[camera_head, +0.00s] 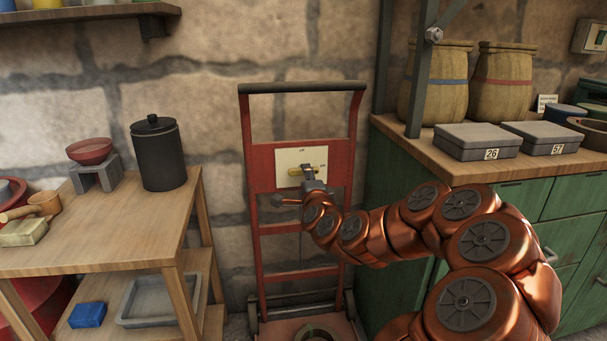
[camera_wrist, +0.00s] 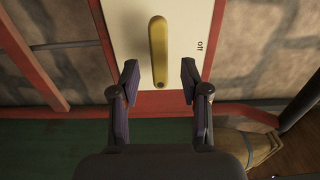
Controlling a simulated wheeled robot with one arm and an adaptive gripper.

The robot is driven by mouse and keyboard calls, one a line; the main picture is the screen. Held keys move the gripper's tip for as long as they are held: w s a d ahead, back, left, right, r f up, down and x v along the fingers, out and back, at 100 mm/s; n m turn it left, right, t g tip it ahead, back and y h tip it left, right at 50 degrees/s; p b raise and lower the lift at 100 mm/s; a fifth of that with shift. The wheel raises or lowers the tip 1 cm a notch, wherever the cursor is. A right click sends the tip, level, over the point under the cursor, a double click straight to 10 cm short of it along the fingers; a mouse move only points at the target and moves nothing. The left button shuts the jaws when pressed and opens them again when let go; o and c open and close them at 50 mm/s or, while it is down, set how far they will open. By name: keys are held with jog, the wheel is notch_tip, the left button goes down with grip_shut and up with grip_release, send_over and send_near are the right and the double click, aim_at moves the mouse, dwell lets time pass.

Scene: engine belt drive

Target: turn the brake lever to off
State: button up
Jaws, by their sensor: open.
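The brake lever (camera_head: 296,172) is a yellow bar on a cream plate (camera_head: 289,157), fixed to a red upright frame. In the wrist view the lever (camera_wrist: 158,45) runs up and down the picture, its rounded end lowest. The word "off" is printed sideways on the plate (camera_wrist: 189,25), to the right of the lever. My gripper (camera_wrist: 159,77) is open, with one dark finger on each side of the lever's lower end and a gap on both sides. In the head view my gripper (camera_head: 313,185) is in front of the plate and partly hides it.
The red hand-truck frame (camera_head: 247,145) stands against a stone wall. On the left is a wooden table (camera_head: 110,238) with a black canister (camera_head: 159,155) and a red bowl (camera_head: 89,150). On the right is a green cabinet (camera_head: 400,180) with grey boxes (camera_head: 478,141) and sacks.

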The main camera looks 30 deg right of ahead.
jog(key=shift+b+x, duration=0.3)
jog(key=shift+x, duration=2.05)
jog(key=shift+c, duration=0.2)
grip_shut()
